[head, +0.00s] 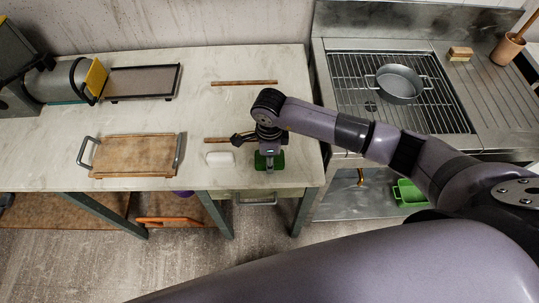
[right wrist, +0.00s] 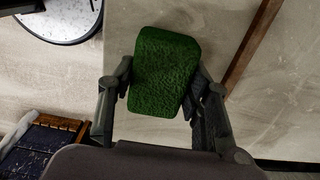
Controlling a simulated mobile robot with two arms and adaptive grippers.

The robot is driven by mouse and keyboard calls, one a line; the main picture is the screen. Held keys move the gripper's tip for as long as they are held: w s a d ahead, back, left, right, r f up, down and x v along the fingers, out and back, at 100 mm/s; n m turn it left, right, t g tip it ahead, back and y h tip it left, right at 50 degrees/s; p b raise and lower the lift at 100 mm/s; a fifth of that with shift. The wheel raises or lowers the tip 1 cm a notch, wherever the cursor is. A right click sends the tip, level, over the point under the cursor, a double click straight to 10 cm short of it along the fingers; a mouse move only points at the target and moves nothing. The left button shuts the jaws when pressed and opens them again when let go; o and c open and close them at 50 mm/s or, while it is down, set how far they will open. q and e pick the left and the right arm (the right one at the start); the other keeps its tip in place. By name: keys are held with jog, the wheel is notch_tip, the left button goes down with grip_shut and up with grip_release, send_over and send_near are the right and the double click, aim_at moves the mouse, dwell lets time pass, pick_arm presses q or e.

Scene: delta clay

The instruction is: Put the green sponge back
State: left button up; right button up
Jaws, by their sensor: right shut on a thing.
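The green sponge (head: 279,161) is at the front right of the pale counter (head: 235,120), beside a white block (head: 220,159). My right gripper (head: 268,155) comes down over it from above. In the right wrist view the sponge (right wrist: 165,68) sits between the two fingers of my right gripper (right wrist: 163,85), which is shut on it. I cannot tell whether the sponge touches the counter. My left gripper is not in view.
Two thin wooden strips, one farther back (head: 244,83), lie on the counter. A wooden tray with handles (head: 134,156) is to the left. A pan (head: 399,84) stands on the rack at right, with a scrub brush (head: 460,53) behind. A green bin (head: 409,193) sits below.

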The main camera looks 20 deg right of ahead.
jog(key=shift+f, duration=0.1)
jog(key=shift+f, duration=0.1)
jog(key=o, duration=0.5)
jog(key=shift+f, duration=0.1)
jog(key=o, duration=0.5)
jog(key=shift+r, duration=0.3)
jog(key=shift+w+r, duration=0.1)
jog(key=shift+r, duration=0.25)
notch_tip(320, 180, up, 11)
jog(key=b, duration=0.2)
